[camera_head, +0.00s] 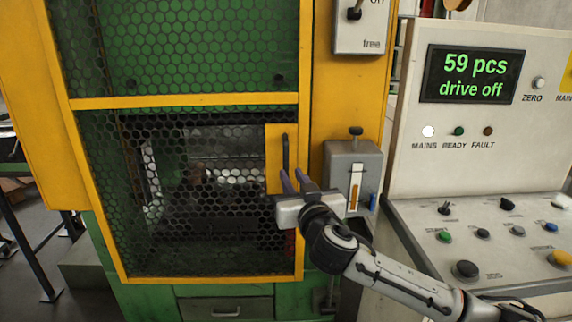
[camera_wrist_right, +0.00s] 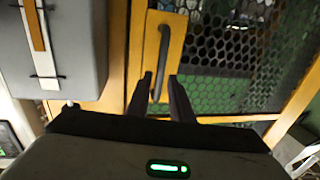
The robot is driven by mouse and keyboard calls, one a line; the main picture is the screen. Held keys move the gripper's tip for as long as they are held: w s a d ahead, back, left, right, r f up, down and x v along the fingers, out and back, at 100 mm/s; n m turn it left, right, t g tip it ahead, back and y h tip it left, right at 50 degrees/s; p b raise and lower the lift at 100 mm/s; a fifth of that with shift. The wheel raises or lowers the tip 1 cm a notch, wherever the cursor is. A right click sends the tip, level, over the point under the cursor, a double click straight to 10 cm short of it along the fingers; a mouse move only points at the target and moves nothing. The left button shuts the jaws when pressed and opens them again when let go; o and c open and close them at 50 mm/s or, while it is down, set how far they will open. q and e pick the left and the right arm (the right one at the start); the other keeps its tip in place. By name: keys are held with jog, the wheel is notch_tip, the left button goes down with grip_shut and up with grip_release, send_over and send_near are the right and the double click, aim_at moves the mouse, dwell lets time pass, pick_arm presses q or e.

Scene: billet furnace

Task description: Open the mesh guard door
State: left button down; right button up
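The mesh guard door (camera_head: 190,101) has a yellow frame and dark hexagonal mesh, and it looks shut against the machine. Its dark upright bar handle (camera_head: 285,153) sits on a yellow plate at the door's right side. My right gripper (camera_head: 293,177) is open just below and in front of the handle. In the right wrist view, the handle (camera_wrist_right: 163,50) runs down between the two open fingers (camera_wrist_right: 160,90); whether either finger touches it, I cannot tell. The door's mesh (camera_wrist_right: 225,45) fills the right of that view. My left gripper is not in view.
A grey box with a slotted white and orange strip (camera_head: 352,170) stands close right of the handle; it also shows in the right wrist view (camera_wrist_right: 75,40). A control desk (camera_head: 480,215) with several knobs and a display (camera_head: 474,76) reading "59 pcs drive off" stands further right.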

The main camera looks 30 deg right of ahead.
aim_at(287, 168)
jog(key=p+x, duration=0.1)
jog(key=x, duration=0.5)
jog(key=shift+w, duration=0.2)
grip_shut()
